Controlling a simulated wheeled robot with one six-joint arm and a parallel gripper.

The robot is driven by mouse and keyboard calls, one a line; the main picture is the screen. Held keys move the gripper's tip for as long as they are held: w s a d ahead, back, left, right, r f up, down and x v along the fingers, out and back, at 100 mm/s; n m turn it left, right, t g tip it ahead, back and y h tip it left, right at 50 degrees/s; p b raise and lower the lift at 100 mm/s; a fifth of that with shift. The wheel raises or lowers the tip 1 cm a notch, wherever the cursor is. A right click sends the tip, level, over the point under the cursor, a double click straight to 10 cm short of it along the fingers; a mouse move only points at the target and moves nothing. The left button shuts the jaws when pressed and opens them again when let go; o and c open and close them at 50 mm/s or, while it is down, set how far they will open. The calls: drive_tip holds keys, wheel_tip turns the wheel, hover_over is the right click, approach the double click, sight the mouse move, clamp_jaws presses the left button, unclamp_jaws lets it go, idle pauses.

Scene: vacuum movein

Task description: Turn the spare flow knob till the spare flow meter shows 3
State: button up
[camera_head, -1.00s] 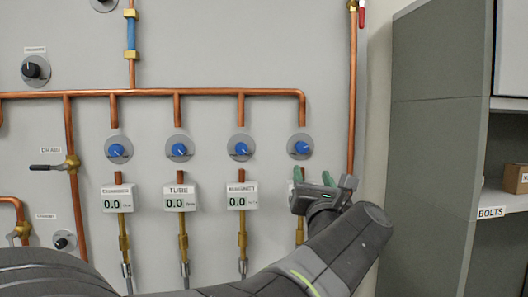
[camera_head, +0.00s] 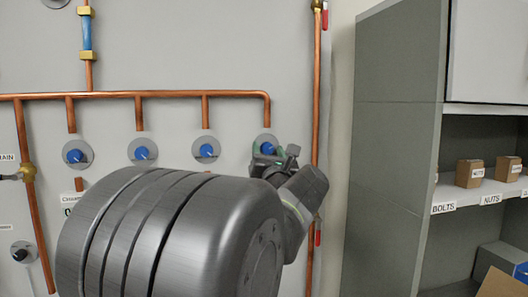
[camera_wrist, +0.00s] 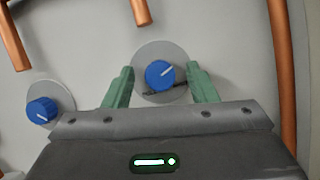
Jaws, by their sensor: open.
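The rightmost blue knob (camera_head: 268,147) of a row on the grey panel sits on a round grey plate under a copper branch pipe. In the wrist view this knob (camera_wrist: 160,74) has a pale pointer line slanting up to the right. My gripper (camera_head: 264,155) is at this knob. In the wrist view my open gripper (camera_wrist: 160,82) has one green finger on each side of the knob, with gaps between fingers and knob. The knob's name label is not visible. Its meter is hidden behind my arm, so no reading shows.
Similar blue knobs (camera_head: 206,150) stand to the left; one neighbour (camera_wrist: 41,110) shows in the wrist view. A vertical copper pipe (camera_head: 316,90) runs close to the right of my gripper. A grey shelf unit (camera_head: 395,150) with small boxes stands farther right.

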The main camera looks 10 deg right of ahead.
drive_tip(key=shift+c, duration=0.4)
drive_tip(key=c, duration=0.9)
